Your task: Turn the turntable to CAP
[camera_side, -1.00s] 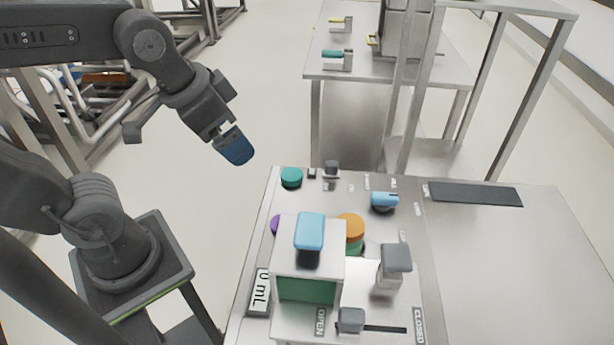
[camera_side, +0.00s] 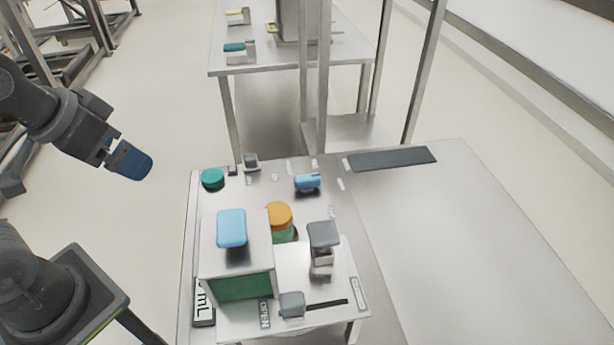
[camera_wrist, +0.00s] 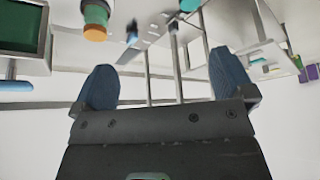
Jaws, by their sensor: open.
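No part is clearly readable as the turntable. A blue knob (camera_side: 308,182) with small labels around it sits on the metal worktop (camera_side: 430,230); the labels are too small to read, so its setting cannot be told. An orange-topped green cylinder (camera_side: 279,220) stands nearer, partly hidden behind a box. The cylinder also shows at the top of the wrist view (camera_wrist: 95,20). My gripper (camera_side: 130,160) hangs in the air left of the worktop, apart from everything. In the wrist view its blue fingers (camera_wrist: 165,80) are spread with nothing between them.
A box with a blue handle (camera_side: 231,228) and green front stands at the worktop's near left. Beside it are a grey-topped post (camera_side: 323,235) and a grey slider (camera_side: 292,304) between OPEN and CLOSED. A teal button (camera_side: 212,178) is at the far left.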

